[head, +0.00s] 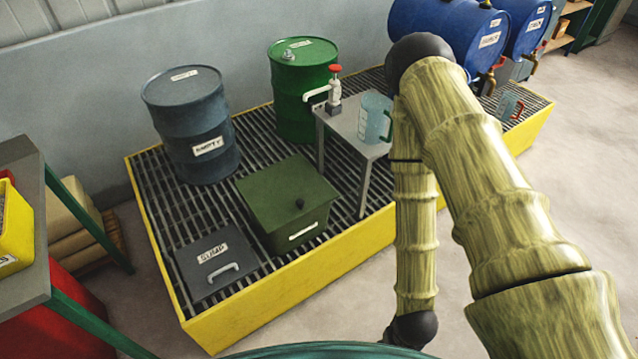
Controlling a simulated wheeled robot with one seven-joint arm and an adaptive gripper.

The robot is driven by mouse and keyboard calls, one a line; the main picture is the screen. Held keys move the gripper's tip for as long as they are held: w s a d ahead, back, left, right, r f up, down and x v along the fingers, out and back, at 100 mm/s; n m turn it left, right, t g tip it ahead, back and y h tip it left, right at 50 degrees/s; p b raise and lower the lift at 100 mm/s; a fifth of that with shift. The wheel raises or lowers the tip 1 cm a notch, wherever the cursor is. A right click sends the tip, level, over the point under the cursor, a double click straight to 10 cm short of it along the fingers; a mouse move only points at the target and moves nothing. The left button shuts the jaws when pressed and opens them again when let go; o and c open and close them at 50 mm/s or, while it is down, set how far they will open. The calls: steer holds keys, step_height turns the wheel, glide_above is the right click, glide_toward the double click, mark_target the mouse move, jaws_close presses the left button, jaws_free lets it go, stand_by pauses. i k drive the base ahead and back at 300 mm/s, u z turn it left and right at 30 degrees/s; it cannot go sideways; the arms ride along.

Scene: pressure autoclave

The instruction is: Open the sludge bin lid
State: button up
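A flat dark grey lid (230,284) with a light grey bar handle (222,273) and a white label that seems to read "SLUDGE" lies at the front left of the grated yellow platform. It looks shut and nearly level with the grating; any bin beneath it is hidden. Right of it stands a green box (268,229) with a flat closed top, a dark knob and a white strip on its front. My arm reaches in from the right and bends down toward the bottom edge. My gripper is outside the picture.
The platform's yellow rim (250,316) borders the grating. A dark blue-grey drum (190,115), a green drum (290,110) and a small table (345,128) with a jug (373,118) stand behind. A workbench (35,262) is at left. The floor at right is clear.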

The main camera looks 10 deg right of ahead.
mark_target(278, 194)
steer(key=k, duration=0.6)
steer(key=u, duration=0.5)
steer(key=i, duration=0.95)
steer(key=z, duration=0.3)
